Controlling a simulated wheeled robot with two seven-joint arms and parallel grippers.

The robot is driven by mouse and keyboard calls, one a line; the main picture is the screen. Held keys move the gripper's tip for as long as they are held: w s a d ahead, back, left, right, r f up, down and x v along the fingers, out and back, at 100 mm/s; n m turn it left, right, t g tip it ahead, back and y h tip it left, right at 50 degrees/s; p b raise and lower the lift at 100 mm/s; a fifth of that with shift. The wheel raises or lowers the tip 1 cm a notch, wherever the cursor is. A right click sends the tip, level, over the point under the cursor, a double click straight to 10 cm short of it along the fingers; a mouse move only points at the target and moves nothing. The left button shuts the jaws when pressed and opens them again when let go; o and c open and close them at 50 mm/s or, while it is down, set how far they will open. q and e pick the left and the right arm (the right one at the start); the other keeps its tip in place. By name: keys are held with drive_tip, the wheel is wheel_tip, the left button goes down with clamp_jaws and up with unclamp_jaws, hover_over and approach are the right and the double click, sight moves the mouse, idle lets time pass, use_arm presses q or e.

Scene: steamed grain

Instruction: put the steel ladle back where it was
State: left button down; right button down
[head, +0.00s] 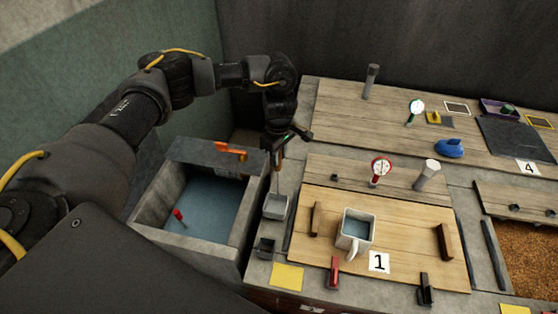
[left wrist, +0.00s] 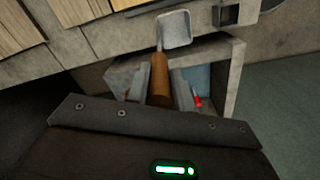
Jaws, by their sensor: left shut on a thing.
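The steel ladle has a brown handle, a thin stem and a square grey cup (head: 276,206). My left gripper (head: 278,150) is shut on the handle and holds the ladle with its cup downward, near the right wall of the water basin (head: 153,217). In the left wrist view the brown handle of the ladle (left wrist: 160,76) sits between the fingers of my left gripper (left wrist: 160,88), with the cup beyond it. I cannot tell whether the cup touches the ledge. My right gripper is not in view.
A small dark square holder (head: 265,247) stands just in front of the cup. A yellow note (head: 287,277) lies nearby. A white mug (head: 355,231) stands on the wooden board marked 1. A red-tipped stick (head: 180,217) is in the basin; an orange piece (head: 231,150) is at its back edge.

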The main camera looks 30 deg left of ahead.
use_arm(q)
wheel_tip(320, 180, down, 3)
drive_tip(key=shift+r+p, duration=0.1)
drive_tip(key=shift+p, duration=0.45)
drive_tip(key=shift+f+b, duration=0.3)
drive_tip(key=c, duration=1.2)
unclamp_jaws()
drive_tip(key=shift+r, duration=0.1)
